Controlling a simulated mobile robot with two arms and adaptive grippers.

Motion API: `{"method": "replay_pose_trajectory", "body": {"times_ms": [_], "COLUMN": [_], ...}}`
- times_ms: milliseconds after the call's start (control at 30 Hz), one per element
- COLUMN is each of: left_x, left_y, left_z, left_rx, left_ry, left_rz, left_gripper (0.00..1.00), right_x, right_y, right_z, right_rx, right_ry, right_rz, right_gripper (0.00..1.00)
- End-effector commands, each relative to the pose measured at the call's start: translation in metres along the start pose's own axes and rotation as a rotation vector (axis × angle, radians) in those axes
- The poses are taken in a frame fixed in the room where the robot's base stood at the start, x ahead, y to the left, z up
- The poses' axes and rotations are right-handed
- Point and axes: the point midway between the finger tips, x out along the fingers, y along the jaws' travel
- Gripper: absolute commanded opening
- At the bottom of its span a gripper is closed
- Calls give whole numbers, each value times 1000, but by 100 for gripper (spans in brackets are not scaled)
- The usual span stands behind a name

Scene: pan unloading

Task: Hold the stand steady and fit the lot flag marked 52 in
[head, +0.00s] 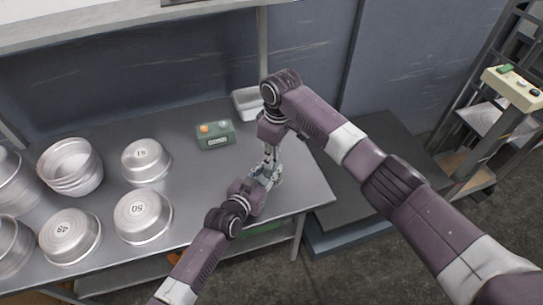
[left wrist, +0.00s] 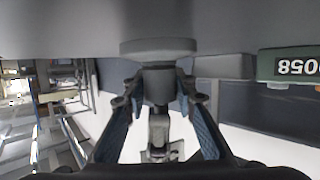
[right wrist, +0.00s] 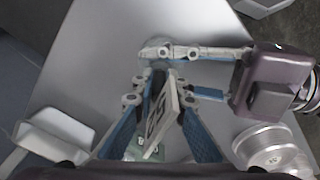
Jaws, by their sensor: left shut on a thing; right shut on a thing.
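The stand has a round grey base (left wrist: 158,48) and a short dark post (left wrist: 157,84) in the left wrist view. My left gripper (left wrist: 161,98) is shut on that post. The lot flag (right wrist: 158,117) is a pale plate with dark digits seen at a steep slant in the right wrist view. My right gripper (right wrist: 160,78) is shut on it, pointing down over the stand. In the head view my left gripper (head: 267,175) and right gripper (head: 272,158) meet near the table's right end and hide the stand and flag. I cannot tell whether the flag touches the stand.
A green counter box (head: 215,135) and a white tray (head: 247,103) stand behind. Upturned pans marked 51 (head: 146,160), 50 (head: 143,215) and 49 (head: 70,236) are on the left, with stacked pans (head: 70,166). The table's right edge (head: 318,190) is close to my grippers.

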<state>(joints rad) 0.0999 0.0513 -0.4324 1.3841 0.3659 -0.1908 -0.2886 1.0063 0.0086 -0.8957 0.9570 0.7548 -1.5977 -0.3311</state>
Motion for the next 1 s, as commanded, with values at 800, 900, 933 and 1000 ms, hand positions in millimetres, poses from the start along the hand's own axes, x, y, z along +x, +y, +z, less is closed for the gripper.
{"method": "replay_pose_trajectory", "body": {"times_ms": [800, 900, 933, 1000], "left_x": [0, 0, 0, 0], "left_y": [0, 0, 0, 0], "left_z": [1, 1, 1, 1], "left_rx": [0, 0, 0, 0], "left_ry": [-2, -2, -2, -2], "left_rz": [0, 0, 0, 0], "left_gripper": [0, 0, 0, 0], "right_x": [4, 2, 0, -7], "right_y": [0, 0, 0, 0], "right_z": [0, 0, 0, 0], "right_rx": [0, -1, -1, -1], "right_ry": [0, 1, 1, 2], "right_rz": [0, 0, 0, 1], "right_gripper": [32, 32, 32, 32]}}
